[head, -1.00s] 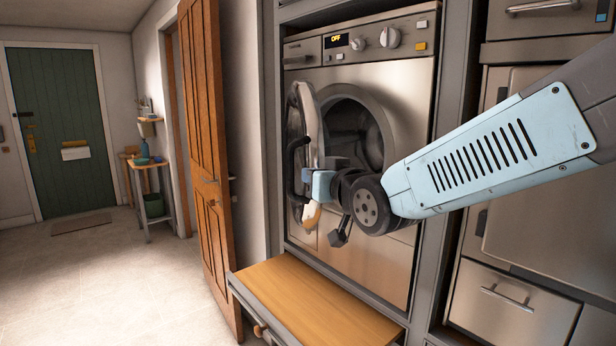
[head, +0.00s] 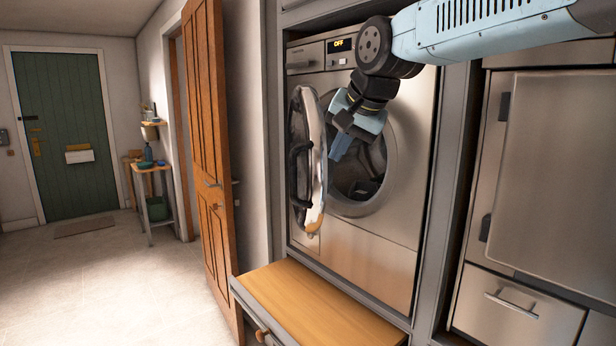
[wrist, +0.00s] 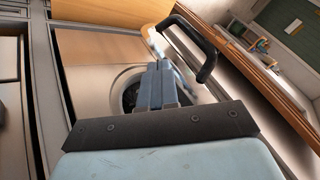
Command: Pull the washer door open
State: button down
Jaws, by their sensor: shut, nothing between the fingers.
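The washer (head: 405,175) stands in a grey frame, its display lit with "OFF". Its round door (head: 314,165) is swung well open toward the left, seen nearly edge-on, with a dark handle (head: 297,172) on its outer face. The drum opening shows behind it. My gripper (head: 338,156) is in front of the opening, right of the door, pointing down and apart from the handle. In the wrist view my gripper (wrist: 155,65) has its fingers together and empty, with the door handle (wrist: 190,42) just right of them.
A wooden bench top (head: 315,303) juts out below the washer. An orange wooden door (head: 207,150) stands open at left, close to the bench. A steel cabinet (head: 550,180) is at right.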

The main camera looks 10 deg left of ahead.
aim_at(311, 178)
jog(key=x, duration=0.9)
jog(key=shift+f, duration=0.25)
jog(key=a, duration=0.3)
jog(key=shift+w+f, duration=0.15)
jog(key=shift+w, duration=0.25)
jog(key=shift+w+a, duration=0.15)
jog(key=shift+a, duration=0.4)
